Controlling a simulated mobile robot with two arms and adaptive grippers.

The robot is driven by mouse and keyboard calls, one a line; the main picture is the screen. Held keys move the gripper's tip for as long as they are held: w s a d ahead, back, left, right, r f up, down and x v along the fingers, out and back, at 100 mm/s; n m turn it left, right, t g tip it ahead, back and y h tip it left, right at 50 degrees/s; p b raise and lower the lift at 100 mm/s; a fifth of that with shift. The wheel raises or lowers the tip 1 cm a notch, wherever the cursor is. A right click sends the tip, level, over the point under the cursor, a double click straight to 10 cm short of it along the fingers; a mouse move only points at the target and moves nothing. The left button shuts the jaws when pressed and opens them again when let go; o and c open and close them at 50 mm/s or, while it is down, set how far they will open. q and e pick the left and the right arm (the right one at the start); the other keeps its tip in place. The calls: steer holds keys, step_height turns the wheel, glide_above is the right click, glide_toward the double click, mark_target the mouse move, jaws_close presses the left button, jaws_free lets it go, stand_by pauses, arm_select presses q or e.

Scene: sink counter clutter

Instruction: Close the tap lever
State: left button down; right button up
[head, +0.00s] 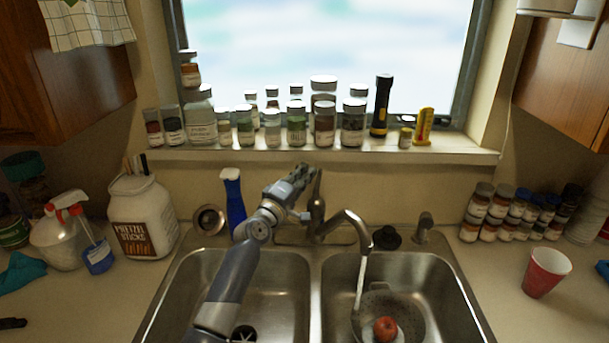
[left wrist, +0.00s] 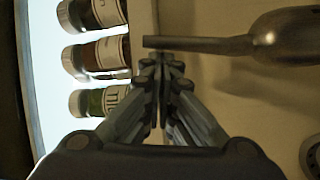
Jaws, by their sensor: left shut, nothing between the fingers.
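The metal tap (head: 317,207) stands behind the divider of the double sink, and its spout (head: 352,222) curves over the right basin. A stream of water (head: 360,282) runs from the spout. The tap lever (head: 318,183) points upward from the tap body. My left gripper (head: 308,176) is shut and empty just left of the lever. In the left wrist view the shut fingertips (left wrist: 162,62) are close beside the thin free end of the lever (left wrist: 190,44); I cannot tell whether they touch. My right gripper is not in view.
Several jars and a flashlight (head: 382,106) line the sill above. A colander (head: 408,312) with a red fruit (head: 385,328) sits in the right basin. A black stopper (head: 387,238) lies right of the spout.

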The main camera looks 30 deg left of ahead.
mark_target(318, 175)
arm_select(q)
steer(key=d+m+b, duration=0.1)
steer(key=s+d+m+b, duration=0.1)
steer(key=b, duration=0.1)
steer(key=s+d+t+b, duration=0.1)
steer(key=shift+d+f+m+h+b, duration=0.15)
steer(key=shift+f+m+h+b, duration=0.2)
steer(key=shift+m+h, duration=0.05)
steer(key=shift+s+d, duration=0.15)
steer(key=shift+d, duration=0.1)
steer(key=shift+f, duration=0.2)
